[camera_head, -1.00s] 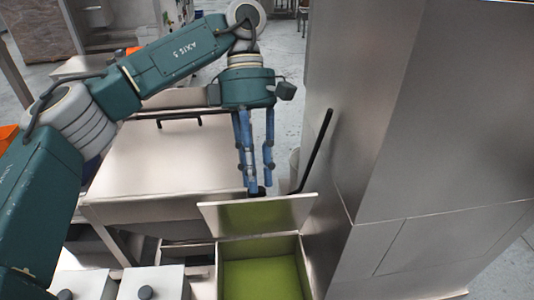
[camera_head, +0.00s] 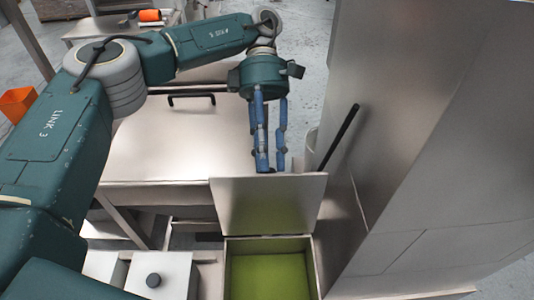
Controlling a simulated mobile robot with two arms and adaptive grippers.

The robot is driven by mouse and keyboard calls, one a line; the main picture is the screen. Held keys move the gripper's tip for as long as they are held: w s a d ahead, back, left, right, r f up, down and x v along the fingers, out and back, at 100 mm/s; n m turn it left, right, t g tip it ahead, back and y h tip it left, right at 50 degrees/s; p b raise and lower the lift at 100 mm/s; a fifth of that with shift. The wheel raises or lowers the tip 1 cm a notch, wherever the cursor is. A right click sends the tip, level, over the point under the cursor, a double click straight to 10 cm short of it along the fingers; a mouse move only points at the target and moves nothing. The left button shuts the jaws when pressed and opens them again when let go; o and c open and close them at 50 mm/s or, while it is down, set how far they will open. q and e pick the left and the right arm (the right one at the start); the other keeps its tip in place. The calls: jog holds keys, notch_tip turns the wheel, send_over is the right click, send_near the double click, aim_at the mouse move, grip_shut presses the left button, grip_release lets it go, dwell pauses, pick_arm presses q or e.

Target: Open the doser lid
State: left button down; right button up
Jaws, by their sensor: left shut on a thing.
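The doser lid (camera_head: 268,205) is a flat metal plate raised at the far edge of the doser box (camera_head: 319,262). It stands steeply tilted, and the box's green inside (camera_head: 268,277) lies open to view. My left gripper (camera_head: 270,167) points down at the lid's top edge, just behind it. Its blue fingers are shut on the lid's knob, which is mostly hidden by the fingers and the lid. My right gripper is not in view.
A tall metal cabinet (camera_head: 415,150) stands close on the right, with a black bar (camera_head: 338,138) beside it. A metal table (camera_head: 175,150) lies behind the box on the left.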

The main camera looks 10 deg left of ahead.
pick_arm(q)
jog(key=f, duration=0.3)
jog(key=shift+a+f+y, duration=0.3)
jog(key=shift+f+y, duration=0.05)
jog(key=shift+y, duration=0.05)
jog(key=c, duration=1.4)
grip_release()
jog(key=shift+w+d, duration=0.1)
jog(key=shift+w+a+r, duration=0.1)
jog(key=shift+w+a, duration=0.15)
jog(key=shift+w, duration=0.05)
